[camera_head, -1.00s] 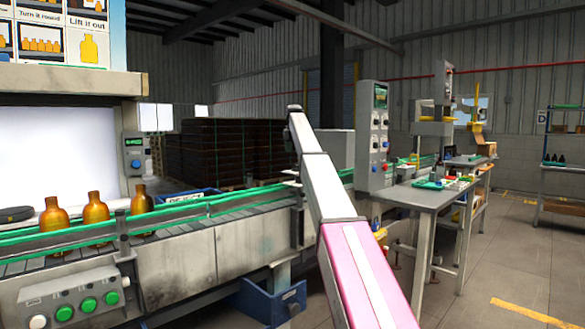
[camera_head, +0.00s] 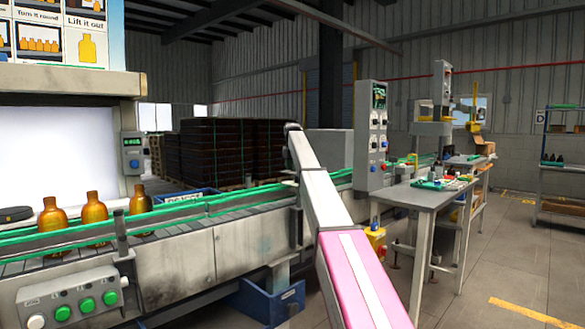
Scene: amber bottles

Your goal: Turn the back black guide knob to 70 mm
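The conveyor (camera_head: 185,268) runs from the lower left to the right, with green-edged guide rails (camera_head: 225,203). A dark upright guide post (camera_head: 121,228) stands at its near side. I cannot make out a black guide knob at the back or any mm scale. Amber bottles stand upright on the belt at the left, such as one bottle (camera_head: 94,214). My arm, pink and white, rises from the bottom middle and crosses in front of the conveyor. Its far visible end is a dark joint near the rails; no gripper fingers show.
A button box (camera_head: 72,304) is on the conveyor's near side. A grey control cabinet (camera_head: 371,138) and a cluttered workbench (camera_head: 425,196) stand to the right. The floor (camera_head: 520,262) at the right is mostly open.

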